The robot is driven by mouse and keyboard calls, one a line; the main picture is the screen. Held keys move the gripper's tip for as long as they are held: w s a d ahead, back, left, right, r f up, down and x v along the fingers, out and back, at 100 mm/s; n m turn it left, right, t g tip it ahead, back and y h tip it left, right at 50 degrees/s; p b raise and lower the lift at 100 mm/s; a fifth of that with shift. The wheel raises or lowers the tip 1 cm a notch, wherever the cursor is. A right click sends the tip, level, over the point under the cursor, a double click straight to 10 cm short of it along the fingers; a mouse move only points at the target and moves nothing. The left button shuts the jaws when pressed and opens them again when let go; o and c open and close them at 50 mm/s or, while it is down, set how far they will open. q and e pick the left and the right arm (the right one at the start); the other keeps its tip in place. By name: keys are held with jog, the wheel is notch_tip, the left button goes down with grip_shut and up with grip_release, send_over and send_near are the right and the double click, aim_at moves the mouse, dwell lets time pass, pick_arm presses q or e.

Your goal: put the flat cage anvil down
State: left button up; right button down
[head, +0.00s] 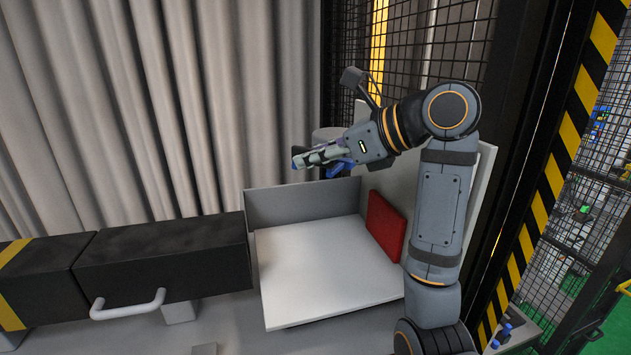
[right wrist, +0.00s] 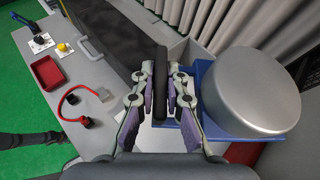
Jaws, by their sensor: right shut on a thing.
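My right gripper (head: 308,160) is shut, held up over the back of the white-floored bay in the head view. In the right wrist view the fingers (right wrist: 160,95) close on an upright black bar, which looks like the handle (right wrist: 161,80) of the flat cage anvil. The anvil is a wide silver cylinder (right wrist: 258,90) on a blue plate (right wrist: 205,122), to the right of the fingers. In the head view the cylinder (head: 325,137) is partly hidden behind the gripper, with some blue below it. Whether the anvil touches anything underneath is not clear. My left gripper is not in view.
The bay's white floor (head: 315,270) is bare, with a grey back wall (head: 300,205) and a red pad (head: 386,226) at its right. A black beam (head: 165,258) with a handle lies left. The wrist view shows a red tray (right wrist: 46,73) and a red cable (right wrist: 68,97).

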pick_arm(q)
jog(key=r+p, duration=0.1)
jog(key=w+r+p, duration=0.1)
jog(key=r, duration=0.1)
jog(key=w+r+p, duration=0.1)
jog(key=p, duration=0.1)
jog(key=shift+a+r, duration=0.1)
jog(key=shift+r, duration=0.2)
pick_arm(e)
notch_tip(320, 180, down, 23)
jog(key=shift+w+r, duration=0.1)
jog(key=shift+w, duration=0.05)
notch_tip(320, 180, down, 4)
jog(key=shift+r+p, duration=0.15)
jog(key=shift+p, duration=0.35)
jog(key=c, duration=1.8)
grip_release()
jog(key=shift+f, duration=0.25)
jog(key=o, duration=0.4)
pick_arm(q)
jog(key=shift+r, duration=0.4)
pick_arm(e)
jog(key=shift+r, duration=0.1)
